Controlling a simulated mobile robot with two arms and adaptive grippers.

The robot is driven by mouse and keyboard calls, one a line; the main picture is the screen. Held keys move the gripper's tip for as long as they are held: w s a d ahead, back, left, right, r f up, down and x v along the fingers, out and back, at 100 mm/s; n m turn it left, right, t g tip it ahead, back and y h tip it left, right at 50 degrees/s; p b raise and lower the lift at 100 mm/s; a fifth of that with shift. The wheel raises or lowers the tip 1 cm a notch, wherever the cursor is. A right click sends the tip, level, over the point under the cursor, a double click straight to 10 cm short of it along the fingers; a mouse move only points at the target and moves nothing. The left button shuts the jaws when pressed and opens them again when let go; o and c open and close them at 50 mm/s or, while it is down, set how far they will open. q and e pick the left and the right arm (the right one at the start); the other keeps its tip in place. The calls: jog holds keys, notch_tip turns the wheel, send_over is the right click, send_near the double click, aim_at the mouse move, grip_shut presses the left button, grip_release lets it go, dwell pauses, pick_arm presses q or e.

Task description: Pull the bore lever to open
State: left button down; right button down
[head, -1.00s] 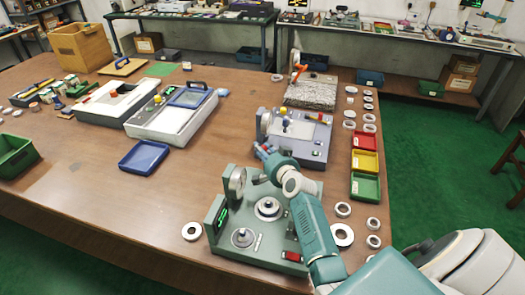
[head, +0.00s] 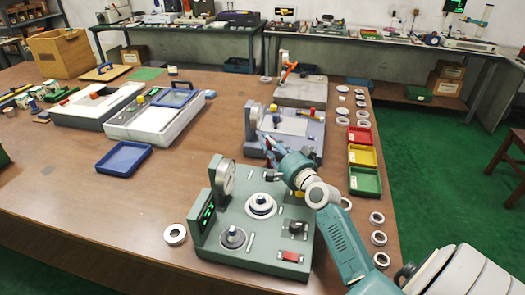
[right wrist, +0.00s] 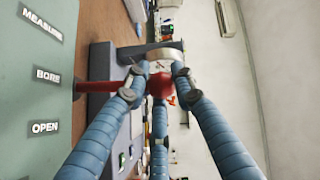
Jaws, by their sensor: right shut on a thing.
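The bore lever is a red rod with a round red knob (right wrist: 160,86) in the right wrist view. It sticks out from a green panel with labels reading MEASURE, BORE and OPEN. My right gripper (right wrist: 155,78) has its blue fingers closed around the knob. In the head view the green gauge machine (head: 225,255) stands at the front of the table, and my right gripper (head: 268,148) is at its back edge, hiding the lever. My left gripper is not in view.
A grey-purple machine (head: 312,130) stands just behind my right gripper. Red (head: 360,137), yellow (head: 362,156) and green (head: 365,181) trays and several metal rings lie to the right. A blue tray (head: 123,158) lies left, with bare table around it.

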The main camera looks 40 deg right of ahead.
jog(key=s+d+f, duration=0.1)
jog(key=s+d+b, duration=0.1)
jog(key=s, duration=0.1)
jog(key=shift+d+f, duration=0.3)
jog(key=shift+f, duration=0.05)
jog(key=shift+s, duration=0.1)
dwell(0.4)
jog(key=c, duration=1.5)
grip_release()
jog(key=shift+s, duration=0.1)
jog(key=shift+s+d+r, duration=0.1)
jog(key=shift+s+r, duration=0.05)
jog(key=s, duration=0.4)
jog(key=s+a, duration=0.1)
jog(key=s, duration=0.3)
jog(key=s+a, duration=0.1)
jog(key=s, duration=0.2)
jog(key=shift+s+r, duration=0.3)
jog(key=shift+s, duration=0.1)
